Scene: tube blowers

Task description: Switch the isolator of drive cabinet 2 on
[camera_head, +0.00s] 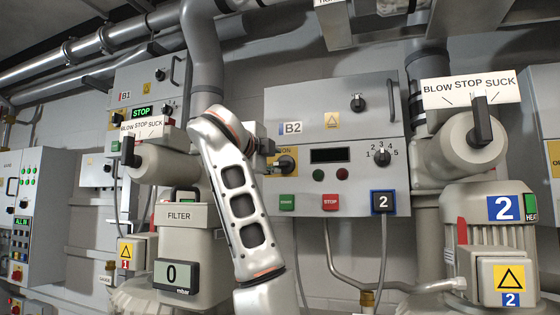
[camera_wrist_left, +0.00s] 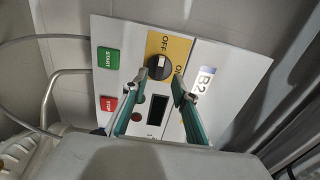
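Drive cabinet 2 is the grey box marked B2 (camera_head: 335,110) in the middle of the head view. Its isolator is a round black knob (camera_head: 286,163) on a yellow plate at the cabinet's left side. In the left wrist view the isolator (camera_wrist_left: 157,68) shows turned on its side, with its pale mark towards the OFF label. My left gripper (camera_head: 268,147) is just left of the knob in the head view. In the left wrist view its teal fingers (camera_wrist_left: 157,84) are apart and empty, with the knob beyond and between the tips. My right gripper is not in view.
A motor unit marked 2 (camera_head: 490,250) stands at right. The filter unit (camera_head: 180,240) stands left of my arm.

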